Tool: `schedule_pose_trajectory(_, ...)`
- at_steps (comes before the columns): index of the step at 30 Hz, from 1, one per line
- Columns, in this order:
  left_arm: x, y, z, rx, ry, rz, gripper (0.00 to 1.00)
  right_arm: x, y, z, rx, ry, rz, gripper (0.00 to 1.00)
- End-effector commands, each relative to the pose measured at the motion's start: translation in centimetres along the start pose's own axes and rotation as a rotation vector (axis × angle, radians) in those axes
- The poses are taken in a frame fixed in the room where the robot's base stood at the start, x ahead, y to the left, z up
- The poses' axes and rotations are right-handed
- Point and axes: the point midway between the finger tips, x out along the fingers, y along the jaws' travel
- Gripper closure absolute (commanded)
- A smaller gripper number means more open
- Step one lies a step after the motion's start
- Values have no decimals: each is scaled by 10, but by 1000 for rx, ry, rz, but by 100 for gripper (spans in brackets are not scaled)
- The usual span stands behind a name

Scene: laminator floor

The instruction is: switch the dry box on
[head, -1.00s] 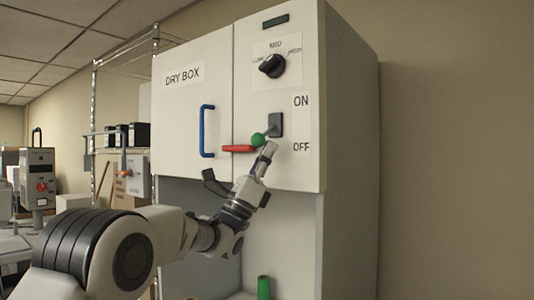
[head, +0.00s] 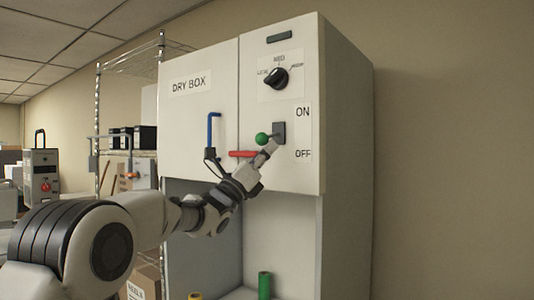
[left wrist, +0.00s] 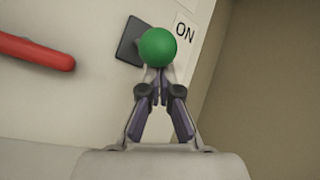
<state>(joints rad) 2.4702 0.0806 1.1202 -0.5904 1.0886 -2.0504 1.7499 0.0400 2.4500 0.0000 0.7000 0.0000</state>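The dry box (head: 199,123) is a tall white cabinet with a labelled door. On its right panel a switch lever with a green ball knob (head: 262,138) sticks out of a dark plate (head: 279,132), between the ON and OFF labels. The lever stands about level. My left gripper (head: 271,147) is shut, its tips just below the knob. In the left wrist view the green knob (left wrist: 158,47) covers the very ends of the fingertips (left wrist: 158,72); it appears to touch them but is not between them. My right gripper is not in view.
A red bar handle (head: 243,154) sits left of the switch, close to my gripper. A blue door handle (head: 213,133) is farther left. A black dial (head: 276,78) is above. Green spool (head: 264,285) stands in the open bay below. A wire rack is at the left.

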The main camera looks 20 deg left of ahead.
Motion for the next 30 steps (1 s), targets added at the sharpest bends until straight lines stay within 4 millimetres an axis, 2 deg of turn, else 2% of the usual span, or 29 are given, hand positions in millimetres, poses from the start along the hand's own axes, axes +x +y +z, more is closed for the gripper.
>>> schedule_pose_trajectory(1, 4, -2, 6, -6, 31, 20, 100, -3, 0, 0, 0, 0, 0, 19)
schedule_pose_trajectory(11, 17, -11, 26, -60, 293, 182, 100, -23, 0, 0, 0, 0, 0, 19)
schedule_pose_trajectory(17, 23, -14, 32, -61, 291, 180, 100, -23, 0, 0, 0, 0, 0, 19)
schedule_pose_trajectory(25, 20, -14, 32, -63, 291, 179, 100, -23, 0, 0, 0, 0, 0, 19)
schedule_pose_trajectory(30, -1, -17, 39, -65, 291, 181, 100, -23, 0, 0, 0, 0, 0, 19)
